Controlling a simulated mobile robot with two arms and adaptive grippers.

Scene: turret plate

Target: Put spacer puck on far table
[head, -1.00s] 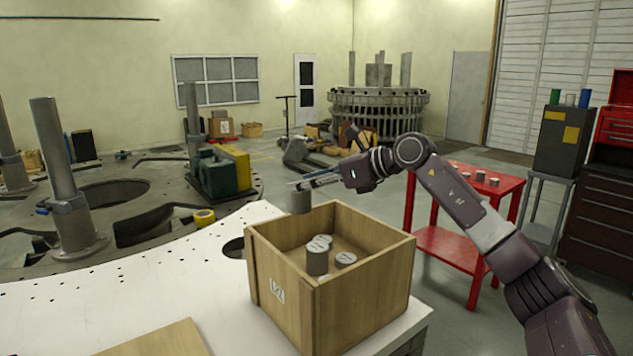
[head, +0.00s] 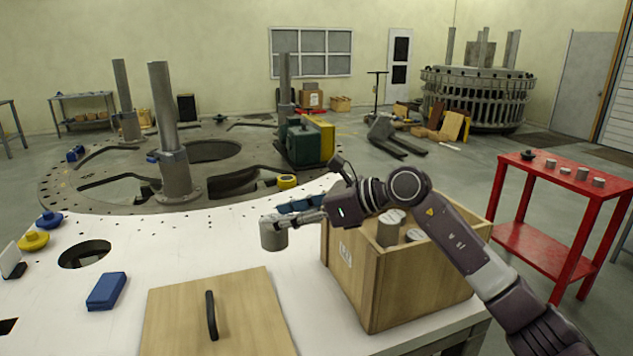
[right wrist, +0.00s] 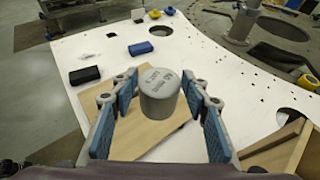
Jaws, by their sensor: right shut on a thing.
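My right gripper (head: 275,218) is shut on a grey cylindrical spacer puck (head: 273,235). It holds the puck upright in the air, left of the wooden crate (head: 345,285). In the right wrist view the puck (right wrist: 160,98) sits between the two blue-padded fingers, with dark printing on its top. More grey pucks (head: 388,232) stand inside the crate, partly hidden by my right arm. A red table (head: 538,240) stands at the right. A grey table (head: 85,97) stands at the far left by the wall. My left gripper is not in view.
The white worktop (head: 130,255) bears a wooden lid (head: 180,315) with a black handle, a blue block (head: 106,291), and yellow (head: 33,241) and blue (head: 49,219) knobs. The perforated turret plate with upright posts (head: 170,140) lies behind. Small items stand on the red table.

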